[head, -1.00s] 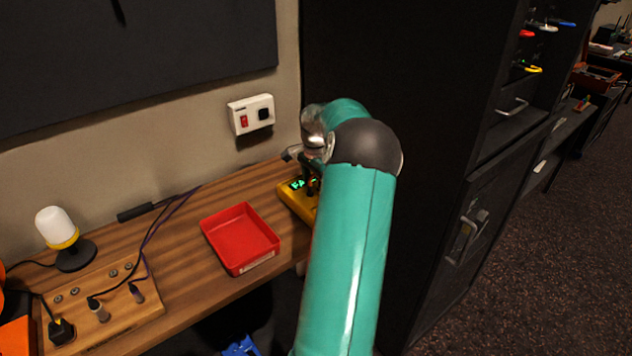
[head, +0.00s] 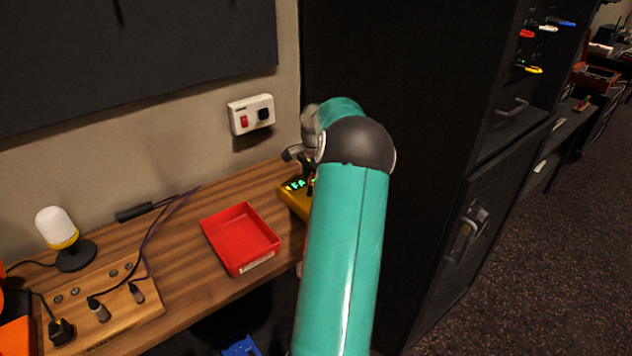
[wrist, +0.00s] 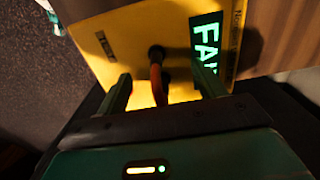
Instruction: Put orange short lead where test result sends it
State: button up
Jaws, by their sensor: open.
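The yellow tester (head: 292,203) stands at the right end of the wooden desk, partly hidden by my arm. Its green display (wrist: 207,50) shows letters starting "FA"; the rest is covered by a finger. The orange lead (wrist: 156,82) rises from a dark plug (wrist: 156,53) at the tester's face and bends between my fingers. My gripper (wrist: 164,88) is open, with one finger on each side of the lead. Whether either finger touches it, I cannot tell. In the head view my arm hides most of the gripper.
A red tray (head: 238,265) with a pale label lies left of the tester. A wooden socket block (head: 120,318) with plugged dark leads and a white lamp (head: 56,228) are further left. A blue object (head: 240,346) is below the desk. A dark cabinet (head: 425,110) stands right.

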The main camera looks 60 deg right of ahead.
grip_shut()
jog(key=shift+r, duration=0.15)
jog(key=shift+r, duration=2.9)
